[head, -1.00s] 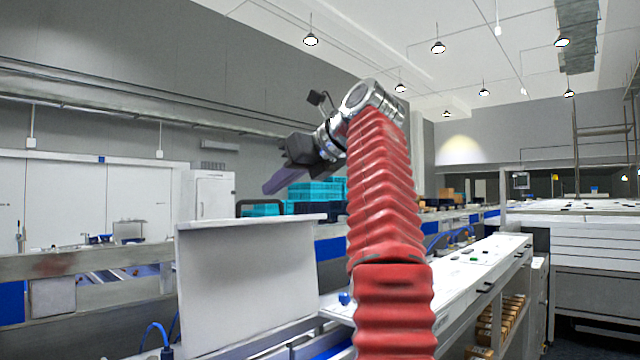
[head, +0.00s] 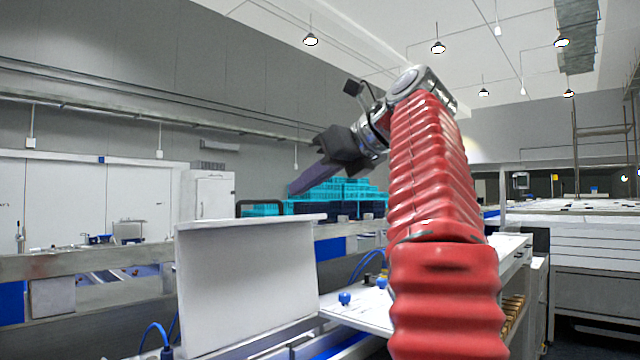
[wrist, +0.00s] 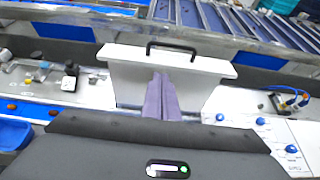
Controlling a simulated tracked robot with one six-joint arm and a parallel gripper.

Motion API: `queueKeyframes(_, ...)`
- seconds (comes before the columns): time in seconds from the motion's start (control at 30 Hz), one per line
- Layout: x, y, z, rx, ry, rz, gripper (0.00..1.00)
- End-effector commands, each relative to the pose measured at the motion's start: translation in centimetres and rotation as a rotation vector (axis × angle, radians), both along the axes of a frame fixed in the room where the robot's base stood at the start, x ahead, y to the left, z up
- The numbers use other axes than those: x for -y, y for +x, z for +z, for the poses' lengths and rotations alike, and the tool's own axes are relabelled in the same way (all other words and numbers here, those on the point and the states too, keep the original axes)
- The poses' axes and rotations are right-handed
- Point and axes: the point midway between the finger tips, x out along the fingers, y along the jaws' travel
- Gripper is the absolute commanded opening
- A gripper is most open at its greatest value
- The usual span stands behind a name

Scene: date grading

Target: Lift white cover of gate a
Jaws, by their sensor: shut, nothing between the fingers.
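The white cover (head: 245,285) stands upright on the line in the head view, with a flat top edge. In the wrist view the white cover (wrist: 215,82) has a black handle (wrist: 171,46) on its top. My gripper (head: 295,190) is above and behind the cover's top right in the head view, pointing down to the left. In the wrist view my gripper (wrist: 161,78) has its purple fingers together and empty, in front of the cover below the handle. The fingers are apart from the handle.
A white panel with blue knobs (wrist: 291,148) lies to the right of the cover. Small dark fittings (wrist: 70,70) stand on the left, above a blue bin (wrist: 12,132). Cyan crates (head: 340,190) are stacked behind. A roller conveyor (wrist: 215,20) runs beyond the cover.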

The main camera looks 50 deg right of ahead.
Motion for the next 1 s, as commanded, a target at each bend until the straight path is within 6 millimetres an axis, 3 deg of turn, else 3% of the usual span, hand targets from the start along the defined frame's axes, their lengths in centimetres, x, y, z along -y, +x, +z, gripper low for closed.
queueKeyframes(0.3, 0.1, -3.3, 0.0, 0.0, 0.0, -0.001, 0.0)
queueKeyframes(0.77, 0.1, -3.7, 0.1, 0.001, -0.002, -0.001, 0.0)
queueKeyframes(1.0, -1.2, -4.5, 0.2, 0.007, 0.01, -0.003, 0.0)
